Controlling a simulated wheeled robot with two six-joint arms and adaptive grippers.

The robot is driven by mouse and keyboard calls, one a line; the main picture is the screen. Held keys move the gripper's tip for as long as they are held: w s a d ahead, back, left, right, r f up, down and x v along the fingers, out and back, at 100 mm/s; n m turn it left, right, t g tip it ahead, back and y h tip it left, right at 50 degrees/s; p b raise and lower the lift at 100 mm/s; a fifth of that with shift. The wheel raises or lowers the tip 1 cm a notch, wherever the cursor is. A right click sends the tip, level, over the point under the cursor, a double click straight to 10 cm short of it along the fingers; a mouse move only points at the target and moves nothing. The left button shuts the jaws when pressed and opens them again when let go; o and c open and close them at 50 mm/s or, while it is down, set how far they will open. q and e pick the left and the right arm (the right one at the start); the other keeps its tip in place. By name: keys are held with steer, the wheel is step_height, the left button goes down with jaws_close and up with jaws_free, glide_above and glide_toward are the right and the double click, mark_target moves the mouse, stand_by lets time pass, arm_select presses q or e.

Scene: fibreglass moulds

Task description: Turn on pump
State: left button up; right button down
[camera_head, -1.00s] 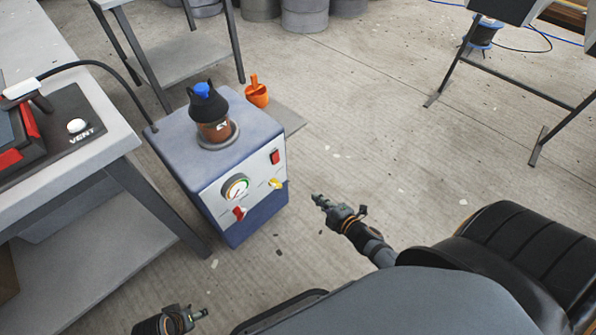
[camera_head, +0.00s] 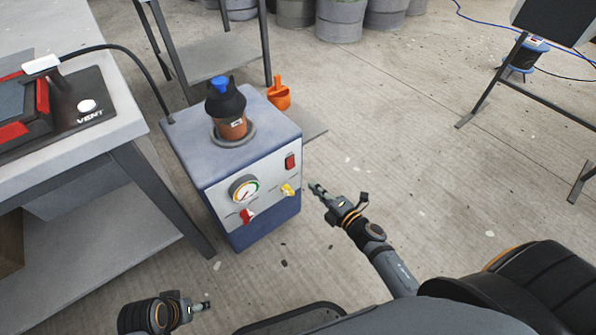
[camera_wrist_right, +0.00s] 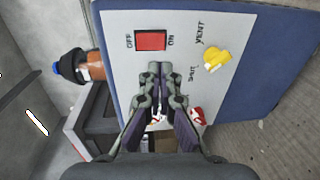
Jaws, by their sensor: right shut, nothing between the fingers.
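The pump (camera_head: 235,172) is a blue box with a pale front panel, standing on the floor left of centre. Its panel carries a red rocker switch (camera_head: 290,162), a round gauge (camera_head: 244,189), a yellow valve handle (camera_head: 288,190) and a red valve handle (camera_head: 247,215). In the right wrist view the red switch (camera_wrist_right: 151,40) lies between OFF and ON, and the yellow handle (camera_wrist_right: 216,59) is by VENT and SHUT. My right gripper (camera_head: 317,189) is shut and empty, right of the panel; its fingertips (camera_wrist_right: 161,70) appear just below the switch. My left gripper (camera_head: 203,307) is low at left, its fingers unclear.
A grey table (camera_head: 120,110) with a hose and VENT button is at left. Open floor (camera_head: 400,150) lies to the right.

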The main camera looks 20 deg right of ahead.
mark_target(292, 167)
steer(key=b+x, duration=0.1)
steer(key=x, duration=0.7)
steer(key=shift+w+a+f, duration=0.1)
steer(key=shift+w+a, duration=0.05)
steer(key=shift+w, duration=0.4)
